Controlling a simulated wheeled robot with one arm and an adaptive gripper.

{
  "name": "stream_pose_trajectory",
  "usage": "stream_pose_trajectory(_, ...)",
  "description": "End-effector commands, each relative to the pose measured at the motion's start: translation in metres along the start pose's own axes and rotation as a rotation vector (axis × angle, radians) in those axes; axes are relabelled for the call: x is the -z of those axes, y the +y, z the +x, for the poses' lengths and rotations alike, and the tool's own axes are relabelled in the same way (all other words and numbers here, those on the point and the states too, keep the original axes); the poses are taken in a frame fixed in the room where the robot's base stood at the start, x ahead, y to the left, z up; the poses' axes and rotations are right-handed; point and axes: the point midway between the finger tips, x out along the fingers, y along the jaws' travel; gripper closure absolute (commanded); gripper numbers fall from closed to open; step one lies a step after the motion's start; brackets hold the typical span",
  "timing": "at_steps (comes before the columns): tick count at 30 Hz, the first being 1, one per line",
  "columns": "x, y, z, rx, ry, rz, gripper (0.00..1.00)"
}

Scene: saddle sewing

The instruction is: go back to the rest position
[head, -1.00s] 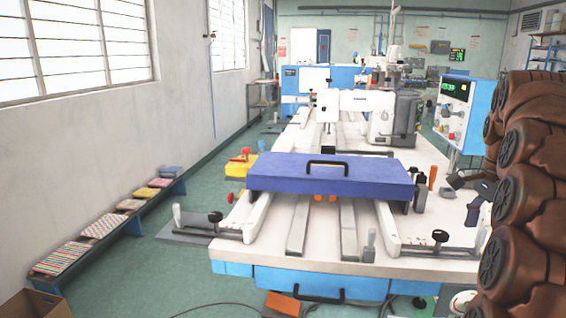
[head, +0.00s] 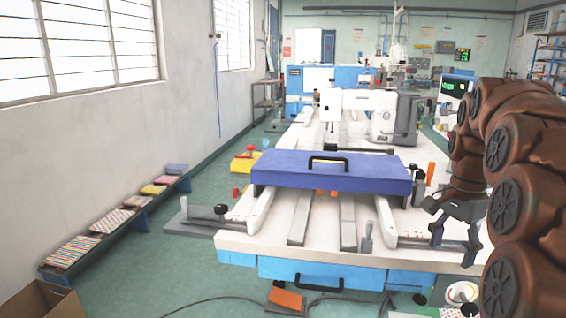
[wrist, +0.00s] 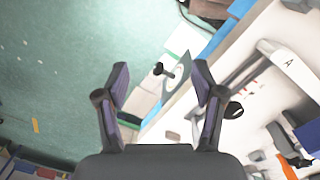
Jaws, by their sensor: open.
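My gripper (head: 455,243) is open and empty at the right side of the white sewing table (head: 270,238) in the head view, with its fingers pointing down. My brown arm curves down to it along the right edge of the picture. In the wrist view my gripper (wrist: 162,83) shows two spread purple-grey fingers with nothing between them. Beyond them are the table's edge and the green floor. A blue-purple clamp plate (head: 330,172) with a black handle lies across the table rails, left of my gripper.
A white sewing head (head: 385,118) stands behind the plate. A control box (head: 453,88) is partly hidden by my arm. A low bench (head: 120,225) with colourful fabric stacks runs along the left wall. A cardboard box (head: 45,300) sits at front left.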

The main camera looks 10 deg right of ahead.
Motion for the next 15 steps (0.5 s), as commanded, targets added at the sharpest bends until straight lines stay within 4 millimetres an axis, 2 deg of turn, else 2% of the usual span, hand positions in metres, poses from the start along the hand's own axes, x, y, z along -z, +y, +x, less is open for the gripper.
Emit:
stream_pose_trajectory(1,-0.016,0.001,0.004,-0.008,-0.005,-0.054,0.32)
stream_pose_trajectory(8,-0.086,0.010,0.033,-0.042,-0.032,-0.341,0.32)
stream_pose_trajectory(15,-0.155,0.037,0.069,-0.079,-0.063,-0.632,0.32)
